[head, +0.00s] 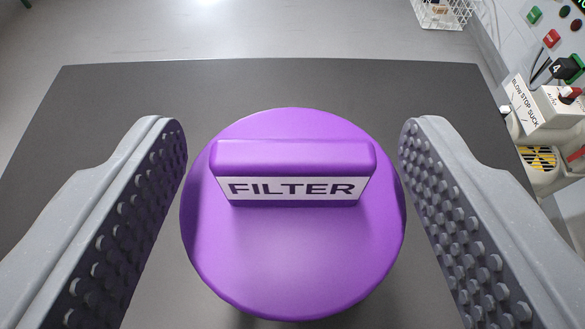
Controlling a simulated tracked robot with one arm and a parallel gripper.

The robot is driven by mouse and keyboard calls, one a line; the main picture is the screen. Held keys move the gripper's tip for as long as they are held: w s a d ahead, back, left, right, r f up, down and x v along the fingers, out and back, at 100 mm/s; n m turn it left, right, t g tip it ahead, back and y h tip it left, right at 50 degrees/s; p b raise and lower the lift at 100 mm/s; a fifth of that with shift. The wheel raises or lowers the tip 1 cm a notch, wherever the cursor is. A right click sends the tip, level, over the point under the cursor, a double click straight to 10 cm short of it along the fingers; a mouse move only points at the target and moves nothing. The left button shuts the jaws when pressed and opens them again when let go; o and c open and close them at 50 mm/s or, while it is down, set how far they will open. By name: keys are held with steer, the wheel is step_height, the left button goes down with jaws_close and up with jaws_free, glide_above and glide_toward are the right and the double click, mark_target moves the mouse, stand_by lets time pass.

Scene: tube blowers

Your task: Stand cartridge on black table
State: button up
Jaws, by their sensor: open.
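The cartridge (295,250) is purple, with a round top and a raised bar handle labelled FILTER. I see it from above in the middle of the head view, over the black table (90,120). It looks upright, but its lower part and base are hidden under its top. My gripper (293,170) is open, with one studded grey finger on each side of the cartridge. Gaps show between both fingers and the handle, so it is not gripped.
A white wire basket (443,14) stands on the floor beyond the table's far edge. On the right is a machine panel with a BLOW STOP SUCK switch box (540,100) and coloured buttons, close to the table's right edge. The table's far left area is bare.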

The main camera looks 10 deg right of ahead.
steer(key=v, duration=1)
steer(key=shift+s, duration=0.3)
steer(key=shift+a+r, duration=0.1)
steer(key=w+a+r+h, duration=0.1)
steer(key=w+a+r, duration=0.25)
steer(key=r, duration=0.55)
steer(key=w+a+r+n, duration=0.15)
steer(key=a+r, duration=0.25)
steer(key=r, duration=0.5)
steer(key=w+a+r+h, duration=0.1)
steer(key=w+a+r, duration=0.25)
steer(key=r, duration=0.55)
steer(key=s+a+r+t+y, duration=0.1)
steer(key=s+a+r, duration=0.4)
steer(key=a+r, duration=0.8)
steer(key=s+a+r+n+t+y, duration=0.1)
steer(key=s+a+r+y, duration=0.3)
steer(key=a+r, duration=0.9)
steer(key=shift+s+a+r, duration=0.2)
steer(key=shift+s+a, duration=0.2)
steer(key=shift+s, duration=0.85)
